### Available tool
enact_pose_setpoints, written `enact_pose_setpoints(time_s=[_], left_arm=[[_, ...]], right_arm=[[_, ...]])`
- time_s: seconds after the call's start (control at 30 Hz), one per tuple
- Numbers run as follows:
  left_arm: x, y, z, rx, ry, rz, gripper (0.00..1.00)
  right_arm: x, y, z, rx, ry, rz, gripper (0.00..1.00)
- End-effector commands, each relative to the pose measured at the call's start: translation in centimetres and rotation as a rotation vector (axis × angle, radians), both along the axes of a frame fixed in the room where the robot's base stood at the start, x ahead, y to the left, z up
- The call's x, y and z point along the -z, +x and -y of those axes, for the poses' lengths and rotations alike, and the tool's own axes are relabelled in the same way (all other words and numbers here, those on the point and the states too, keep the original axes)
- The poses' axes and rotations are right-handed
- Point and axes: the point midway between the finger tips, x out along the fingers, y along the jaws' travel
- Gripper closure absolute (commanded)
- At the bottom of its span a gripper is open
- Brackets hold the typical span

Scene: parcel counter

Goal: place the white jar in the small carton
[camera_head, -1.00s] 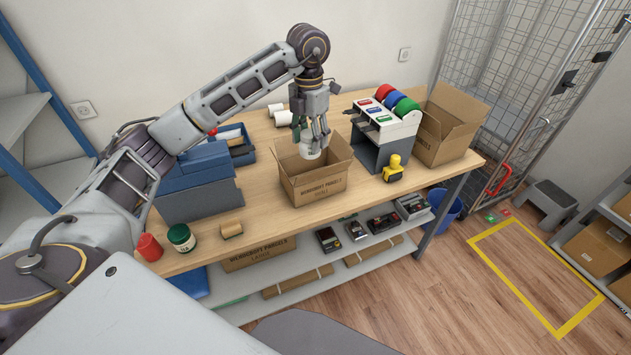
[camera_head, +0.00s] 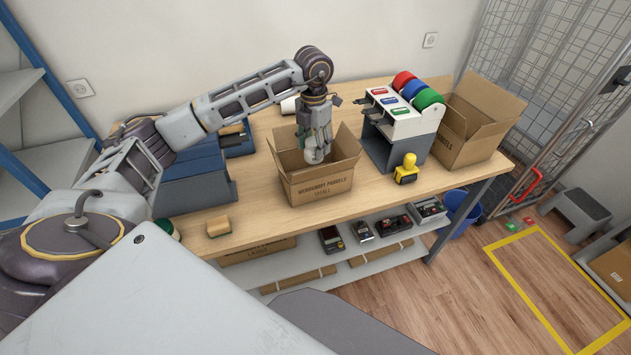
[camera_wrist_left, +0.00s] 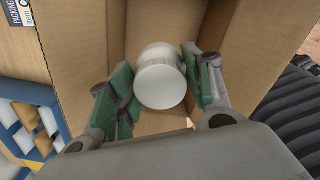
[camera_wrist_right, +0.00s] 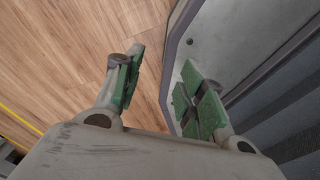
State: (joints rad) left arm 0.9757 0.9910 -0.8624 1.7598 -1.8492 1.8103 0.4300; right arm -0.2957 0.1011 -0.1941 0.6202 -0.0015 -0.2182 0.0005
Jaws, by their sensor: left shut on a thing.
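The white jar (camera_head: 313,155) is between the fingers of my left gripper (camera_head: 314,146), low inside the open small carton (camera_head: 322,187) on the table. In the left wrist view the jar (camera_wrist_left: 160,78) shows its round white top, with the green-padded fingers of the left gripper (camera_wrist_left: 163,88) on either side and the carton walls (camera_wrist_left: 75,45) around it. Whether the jar touches the carton's bottom cannot be told. My right gripper (camera_wrist_right: 160,95) shows only in its own wrist view, its fingers apart and empty above the floor.
A grey stand with coloured tape rolls (camera_head: 412,90) and a yellow-handled stamp (camera_head: 406,168) are right of the carton. A larger open carton (camera_head: 471,130) stands at the table's right end. A blue-grey bin unit (camera_head: 195,180) and a tan block (camera_head: 218,226) are to the left.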

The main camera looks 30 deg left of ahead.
Motion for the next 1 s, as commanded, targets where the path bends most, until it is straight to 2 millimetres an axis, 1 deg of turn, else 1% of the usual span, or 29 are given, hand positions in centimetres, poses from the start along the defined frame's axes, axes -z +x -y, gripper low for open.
enact_pose_setpoints(time_s=[0.03,0.1,0.27,0.37,0.53,0.7,0.83,1.0], left_arm=[[-0.1,0.0,0.0,0.0,0.0,0.001,0.8],[-0.1,0.0,0.0,0.0,0.0,0.001,0.8],[0.3,0.0,0.0,0.0,0.0,-0.001,0.8],[1.2,0.0,0.0,0.0,-0.001,-0.002,0.8],[3.4,0.0,0.0,-0.001,-0.001,-0.002,0.8],[5.4,0.0,0.0,-0.001,-0.001,-0.002,0.8],[6.1,0.0,0.0,-0.001,0.0,0.001,0.8],[6.2,0.0,0.0,0.0,0.0,0.001,0.8]], right_arm=[[0.0,-0.6,-0.2,0.0,0.001,-0.007,0.6],[0.1,-1.1,-0.4,0.0,0.003,-0.014,0.6],[0.0,-1.2,-0.7,0.0,0.007,-0.016,0.6],[-0.1,-0.8,-0.8,-0.001,0.008,-0.01,0.6],[-0.5,0.2,-1.0,0.0,0.011,0.002,0.6],[-0.8,0.3,-1.4,0.0,0.015,0.004,0.6],[-0.8,0.2,-1.9,0.002,0.02,0.002,0.6],[-0.8,-0.2,-2.5,0.003,0.025,-0.002,0.6]])
